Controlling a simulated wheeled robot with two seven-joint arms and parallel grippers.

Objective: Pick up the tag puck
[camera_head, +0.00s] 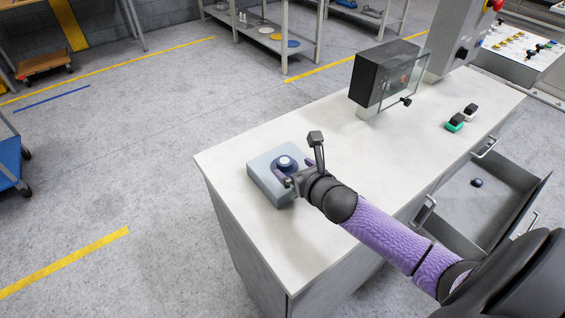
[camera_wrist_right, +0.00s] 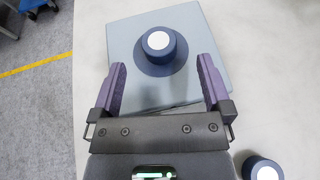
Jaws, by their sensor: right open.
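A dark blue round puck with a white top (camera_head: 285,162) sits on a pale blue-grey square block (camera_head: 262,179) at the near left end of the white worktop. In the right wrist view the puck (camera_wrist_right: 159,43) stands upright on a wider dark blue round base (camera_wrist_right: 178,66). My right gripper (camera_head: 284,175) is open and empty over the block. In the wrist view its purple fingers point towards the puck, one either side of its line, with the puck's top just beyond the tips. A similar white-topped puck (camera_wrist_right: 262,170) shows partly at the lower right. My left gripper is out of view.
An open drawer (camera_head: 465,212) holds a small dark round piece (camera_head: 477,183). The worktop's middle is clear.

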